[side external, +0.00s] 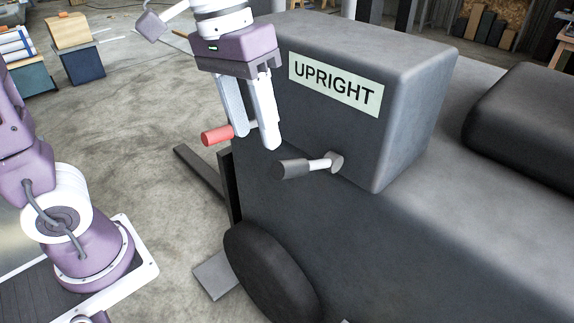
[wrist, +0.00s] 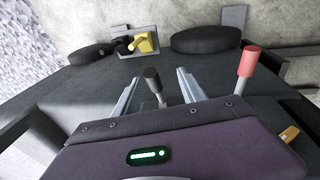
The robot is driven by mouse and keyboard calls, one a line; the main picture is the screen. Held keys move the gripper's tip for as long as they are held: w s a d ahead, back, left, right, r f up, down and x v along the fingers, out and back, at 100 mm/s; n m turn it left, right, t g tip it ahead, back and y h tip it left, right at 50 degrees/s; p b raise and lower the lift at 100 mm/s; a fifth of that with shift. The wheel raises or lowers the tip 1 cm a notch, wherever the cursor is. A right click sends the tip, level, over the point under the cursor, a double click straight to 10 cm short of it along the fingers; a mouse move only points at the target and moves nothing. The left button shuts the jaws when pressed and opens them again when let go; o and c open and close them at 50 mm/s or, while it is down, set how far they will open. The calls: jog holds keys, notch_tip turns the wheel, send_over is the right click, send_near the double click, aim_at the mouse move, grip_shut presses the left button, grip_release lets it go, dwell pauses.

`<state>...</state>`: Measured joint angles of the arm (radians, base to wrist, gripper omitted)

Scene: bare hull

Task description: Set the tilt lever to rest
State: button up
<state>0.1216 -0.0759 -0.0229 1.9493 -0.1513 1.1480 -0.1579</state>
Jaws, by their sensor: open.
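A grey box on the machine carries a pale sign (side external: 335,83) that reads UPRIGHT. A lever with a dark grey handle (side external: 293,169) and a short pale rod sticks out near the box's lower edge. A second lever with a red handle (side external: 216,135) shows left of my gripper's fingers. Neither lever is labelled as tilt. My gripper (side external: 255,141) is open and points down, with its fingertips a little above and left of the dark handle. In the wrist view, the dark handle (wrist: 152,79) appears between the fingers, and the red handle (wrist: 249,61) stands to their right.
The dark hull (side external: 430,255) fills the right side, with a black pad (side external: 525,120) on it. A dark wheel-like disc (side external: 268,272) is at its lower left. A yellow part (wrist: 147,43) shows at the wrist view's far side. Concrete floor (side external: 130,120) lies left of the hull.

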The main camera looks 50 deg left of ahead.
aim_at(282, 161)
jog(key=shift+w+d+f+g, duration=0.25)
jog(key=shift+w+d+f, duration=0.05)
jog(key=shift+w+d, duration=0.3)
jog(key=shift+w+d+f+g, duration=0.3)
jog(key=shift+w+d, duration=0.15)
jog(key=shift+w, duration=0.15)
jog(key=f, duration=0.4)
jog(key=d+f, duration=0.1)
jog(key=f, duration=0.1)
jog(key=shift+d+f, duration=0.1)
jog(key=shift+f, duration=0.25)
jog(key=shift+w, duration=0.1)
grip_shut()
